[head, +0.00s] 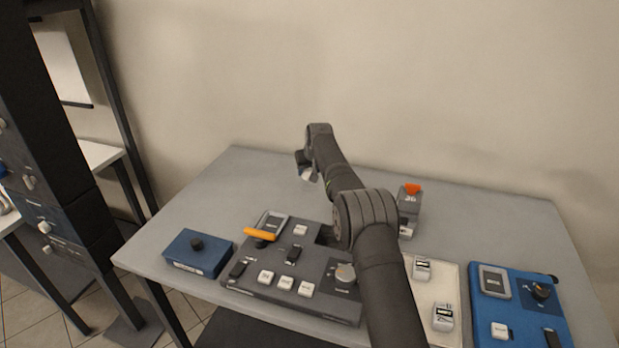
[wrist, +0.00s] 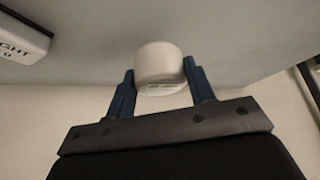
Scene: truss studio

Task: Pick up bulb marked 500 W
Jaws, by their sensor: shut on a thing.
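My gripper (wrist: 160,82) has blue fingers closed on both sides of a white rounded bulb (wrist: 159,64). No 500 W mark can be read on it; only faint print shows on its lower edge. In the head view my gripper (head: 306,172) is raised above the back of the grey table, with the white bulb (head: 307,175) at its tip.
A dark control panel (head: 262,287) with an orange lever (head: 259,235) stands left of my arm. A blue box (head: 197,252) is at the left, a blue panel (head: 515,318) at the right. A grey device (head: 409,205) with an orange top stands behind. The back left table (head: 235,180) is clear.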

